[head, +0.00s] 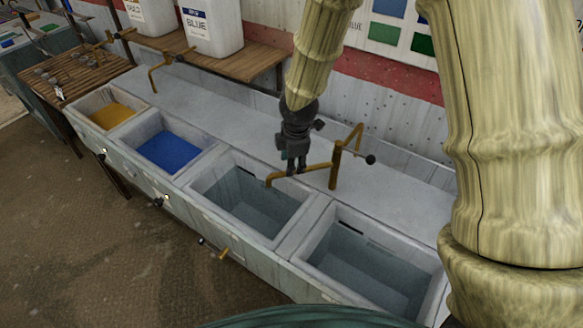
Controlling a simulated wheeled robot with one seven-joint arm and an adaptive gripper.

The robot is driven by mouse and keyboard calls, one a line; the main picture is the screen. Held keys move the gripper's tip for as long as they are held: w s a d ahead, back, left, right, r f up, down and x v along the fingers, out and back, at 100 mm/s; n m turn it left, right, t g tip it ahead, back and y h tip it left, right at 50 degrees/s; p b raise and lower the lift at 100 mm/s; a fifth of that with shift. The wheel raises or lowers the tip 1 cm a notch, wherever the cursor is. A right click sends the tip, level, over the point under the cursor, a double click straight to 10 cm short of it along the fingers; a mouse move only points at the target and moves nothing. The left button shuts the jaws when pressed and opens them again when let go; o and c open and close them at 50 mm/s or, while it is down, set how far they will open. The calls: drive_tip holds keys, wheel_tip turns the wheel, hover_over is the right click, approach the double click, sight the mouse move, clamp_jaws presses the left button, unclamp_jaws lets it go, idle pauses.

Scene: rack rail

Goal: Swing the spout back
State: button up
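A brass spout (317,167) reaches left from its upright post (335,168) on the white sink ledge. Its bent tip hangs over the near edge of the ledge, at the third basin (245,203) from the left. My gripper (296,171) is dark and points down at the spout, between its tip and the post. The fingertips overlap the spout in the picture. I cannot tell whether they touch it or how far apart the fingers are. A brass lever (355,138) and a dark knob (370,159) stick out right of the post.
A yellow-filled basin (112,113) and a blue-filled basin (168,151) lie left, a grey basin (365,275) right. Another brass spout (158,72) stands at the far left. White containers (213,28) stand on a wooden shelf (245,62) behind. Small taps (222,252) stick out in front.

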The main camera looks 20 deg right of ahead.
drive_tip(key=w+f, duration=0.2)
drive_tip(key=f, duration=0.1)
drive_tip(key=w+f, duration=0.1)
drive_tip(key=f, duration=0.1)
drive_tip(key=shift+w+p, duration=0.25)
drive_tip(key=shift+p, duration=0.05)
drive_tip(key=shift+f, duration=0.2)
drive_tip(key=shift+s+f, duration=0.15)
drive_tip(key=shift+s, duration=0.05)
drive_tip(key=shift+w+f, duration=0.15)
drive_tip(key=shift+f, duration=0.45)
drive_tip(key=shift+s+r, duration=0.25)
drive_tip(key=shift+s, duration=0.05)
drive_tip(key=c, duration=0.3)
drive_tip(key=shift+s, duration=0.1)
drive_tip(key=c, duration=0.4)
clamp_jaws()
